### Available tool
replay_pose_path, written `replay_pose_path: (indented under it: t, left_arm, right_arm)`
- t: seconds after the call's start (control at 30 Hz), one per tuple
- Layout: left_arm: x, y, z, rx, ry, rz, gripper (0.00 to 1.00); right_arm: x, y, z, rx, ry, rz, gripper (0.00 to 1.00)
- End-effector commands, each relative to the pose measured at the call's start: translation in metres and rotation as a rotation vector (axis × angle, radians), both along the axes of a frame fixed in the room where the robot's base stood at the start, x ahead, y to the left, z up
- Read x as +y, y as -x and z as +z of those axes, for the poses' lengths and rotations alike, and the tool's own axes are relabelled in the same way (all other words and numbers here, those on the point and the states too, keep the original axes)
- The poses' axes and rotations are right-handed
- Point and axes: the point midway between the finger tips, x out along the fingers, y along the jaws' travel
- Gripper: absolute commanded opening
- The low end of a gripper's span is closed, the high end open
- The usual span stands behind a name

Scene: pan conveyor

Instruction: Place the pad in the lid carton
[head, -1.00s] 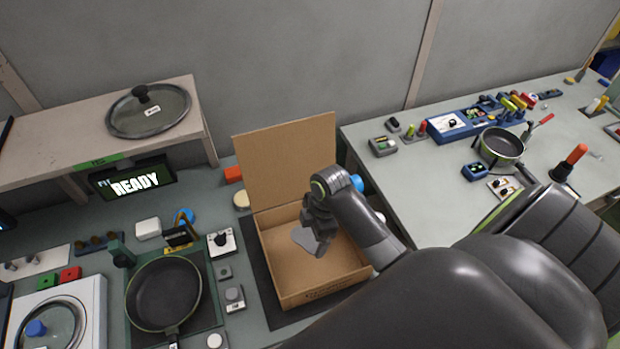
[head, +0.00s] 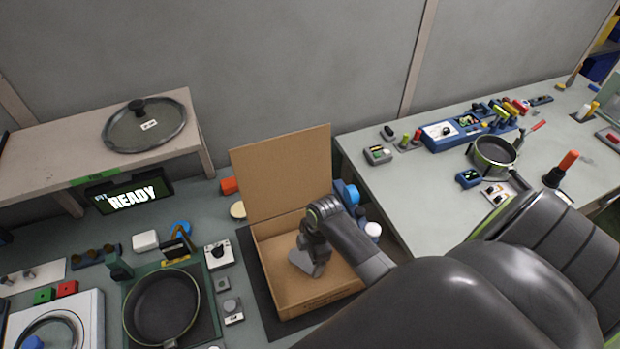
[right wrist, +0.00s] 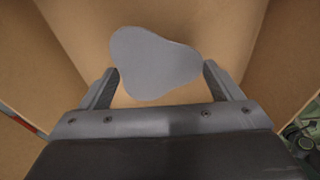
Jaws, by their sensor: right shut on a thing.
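The lid carton (head: 292,302) is an open cardboard box with its flap (head: 281,172) standing up at the back. My right gripper (head: 309,262) reaches down into the carton. It is shut on the pad (head: 302,260), a flat grey piece with rounded lobes. In the right wrist view the pad (right wrist: 155,65) sits between the two fingers (right wrist: 158,88), with the brown carton walls around it. I cannot tell whether the pad touches the carton floor. My left gripper is not in view.
A dark pan (head: 163,306) lies left of the carton, with small switch boxes between them. A glass lid (head: 145,126) rests on the shelf (head: 60,146) above the READY display (head: 132,198). A second table (head: 400,210) with another pan stands at the right.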

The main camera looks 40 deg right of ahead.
Motion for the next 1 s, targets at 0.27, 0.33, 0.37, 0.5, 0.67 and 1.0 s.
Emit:
replay_pose_path:
  t: [0.27,0.33,0.37,0.5,0.67,1.0]
  left_arm:
    - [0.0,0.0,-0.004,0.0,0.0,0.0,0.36]
    - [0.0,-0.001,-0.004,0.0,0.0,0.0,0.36]
    - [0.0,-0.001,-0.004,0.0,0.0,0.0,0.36]
    - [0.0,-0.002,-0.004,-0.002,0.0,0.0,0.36]
    - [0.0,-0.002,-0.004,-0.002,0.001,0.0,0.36]
    - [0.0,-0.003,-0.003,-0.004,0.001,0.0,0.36]
  right_arm:
    - [0.0,0.0,-0.01,0.001,0.0,-0.001,0.61]
    - [0.0,0.0,-0.011,0.001,0.0,0.0,0.61]
    - [0.0,0.0,-0.01,0.001,0.0,0.0,0.61]
    - [0.0,0.0,-0.01,0.001,0.0,0.0,0.97]
    - [0.0,0.0,-0.01,0.001,0.0,0.0,1.0]
    - [-0.002,0.0,0.01,-0.004,0.001,0.0,1.0]
